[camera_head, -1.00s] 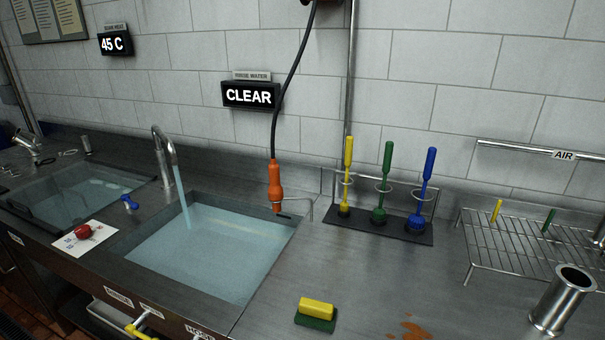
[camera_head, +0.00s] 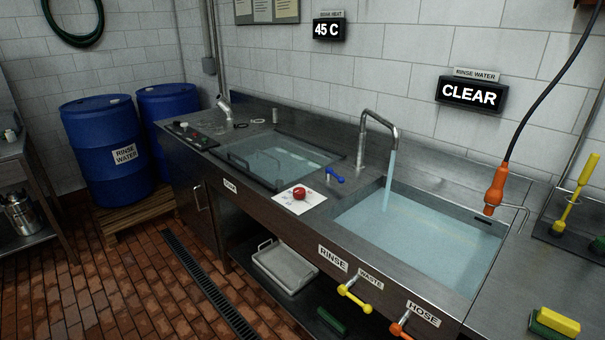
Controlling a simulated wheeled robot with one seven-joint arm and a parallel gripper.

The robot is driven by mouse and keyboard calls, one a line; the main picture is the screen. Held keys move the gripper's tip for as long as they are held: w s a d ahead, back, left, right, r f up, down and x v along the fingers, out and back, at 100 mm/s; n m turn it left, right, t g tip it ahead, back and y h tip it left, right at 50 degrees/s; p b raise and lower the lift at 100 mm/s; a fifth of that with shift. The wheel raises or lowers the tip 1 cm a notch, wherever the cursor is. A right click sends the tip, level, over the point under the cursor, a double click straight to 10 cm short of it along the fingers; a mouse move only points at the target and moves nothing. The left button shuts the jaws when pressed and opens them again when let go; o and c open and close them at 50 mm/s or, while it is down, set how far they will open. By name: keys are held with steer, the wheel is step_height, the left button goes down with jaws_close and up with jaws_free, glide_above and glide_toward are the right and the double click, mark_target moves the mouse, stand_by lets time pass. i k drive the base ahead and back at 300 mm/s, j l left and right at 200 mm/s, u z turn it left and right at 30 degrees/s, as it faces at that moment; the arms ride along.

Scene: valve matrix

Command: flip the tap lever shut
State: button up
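The tap (camera_head: 378,118) is a curved metal spout at the back edge between two basins. A stream of water (camera_head: 389,180) runs from it into the right basin (camera_head: 345,213), which holds clear bluish water. Below the front edge are a yellow lever (camera_head: 354,298) near the RINSE and WASTE labels and an orange lever (camera_head: 400,330) near the HOSE label. My gripper is not in view.
A red knob (camera_head: 299,193) sits on a white card beside the blue lever. A left basin (camera_head: 275,160) has a dark frame. An orange hose nozzle (camera_head: 497,185) hangs at right. Blue barrels (camera_head: 98,150) stand on a pallet. The tiled floor (camera_head: 130,285) in front is open.

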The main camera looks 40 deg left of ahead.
mark_target(329, 170)
steer(key=u, duration=1.35)
steer(key=i+j+z, duration=0.25)
steer(key=j, duration=0.4)
steer(key=i+j+z, duration=0.15)
steer(key=i+j, duration=0.15)
steer(key=i+j+z, duration=0.1)
steer(key=j, duration=0.3)
steer(key=i+j+z, duration=0.15)
steer(key=j, duration=0.2)
steer(key=i+j+z, duration=0.1)
steer(key=j, duration=0.3)
steer(key=i+j+z, duration=0.15)
steer(key=j, duration=0.2)
steer(key=i, duration=0.5)
